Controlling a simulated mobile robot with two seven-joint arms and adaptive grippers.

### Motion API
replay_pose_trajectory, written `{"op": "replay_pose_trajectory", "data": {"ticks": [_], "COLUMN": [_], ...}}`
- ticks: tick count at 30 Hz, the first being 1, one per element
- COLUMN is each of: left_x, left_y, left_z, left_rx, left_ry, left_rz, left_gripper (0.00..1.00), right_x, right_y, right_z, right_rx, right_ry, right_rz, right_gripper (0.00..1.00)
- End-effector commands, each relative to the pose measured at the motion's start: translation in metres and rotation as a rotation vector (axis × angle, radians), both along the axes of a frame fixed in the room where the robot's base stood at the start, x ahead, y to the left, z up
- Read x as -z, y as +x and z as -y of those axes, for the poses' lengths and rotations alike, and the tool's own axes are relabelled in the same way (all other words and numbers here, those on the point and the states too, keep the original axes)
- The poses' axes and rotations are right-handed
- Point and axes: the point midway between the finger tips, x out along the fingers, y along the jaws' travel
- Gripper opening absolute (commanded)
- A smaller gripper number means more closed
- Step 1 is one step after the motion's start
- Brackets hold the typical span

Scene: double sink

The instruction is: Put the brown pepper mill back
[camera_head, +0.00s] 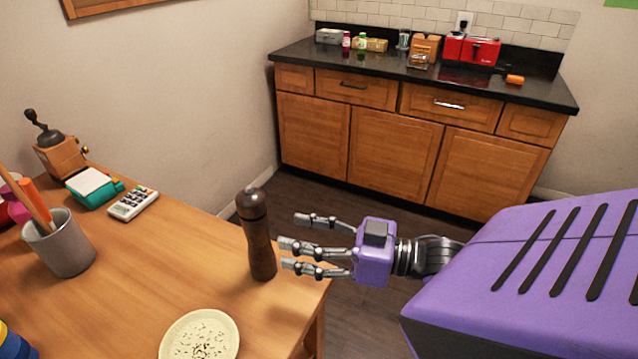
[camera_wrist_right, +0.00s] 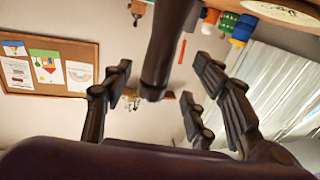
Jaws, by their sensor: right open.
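The dark brown pepper mill (camera_head: 258,235) stands upright, leaning slightly in the picture, near the right edge of the wooden table (camera_head: 165,262). My right gripper (camera_head: 291,241) is open just right of the mill, its fingers pointing at it. In the right wrist view the mill (camera_wrist_right: 167,45) shows as a dark shaft between the spread fingers (camera_wrist_right: 162,70), with no clear contact visible. My left gripper is out of view.
A cream speckled plate (camera_head: 200,338) lies in front of the mill. A calculator (camera_head: 133,203), a grey utensil cup (camera_head: 62,247) and a coffee grinder (camera_head: 58,150) stand on the left. The black counter (camera_head: 350,65) across the room holds a red toaster (camera_head: 472,50).

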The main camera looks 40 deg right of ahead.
Motion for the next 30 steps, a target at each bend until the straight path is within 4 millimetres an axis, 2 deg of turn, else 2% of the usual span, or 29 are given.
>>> {"op": "replay_pose_trajectory", "data": {"ticks": [3, 9, 30], "left_x": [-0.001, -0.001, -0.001], "left_y": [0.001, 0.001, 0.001], "left_z": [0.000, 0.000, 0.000], "left_rx": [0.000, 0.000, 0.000], "left_ry": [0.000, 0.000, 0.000], "left_rz": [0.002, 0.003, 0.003], "left_gripper": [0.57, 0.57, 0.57], "right_x": [0.001, 0.000, 0.000], "right_y": [-0.015, -0.027, -0.028], "right_z": [0.009, 0.016, 0.017], "right_rx": [0.000, 0.000, 0.000], "right_ry": [-0.002, -0.001, 0.001], "right_rz": [-0.003, -0.001, 0.001], "right_gripper": [0.53, 0.53, 0.53]}}
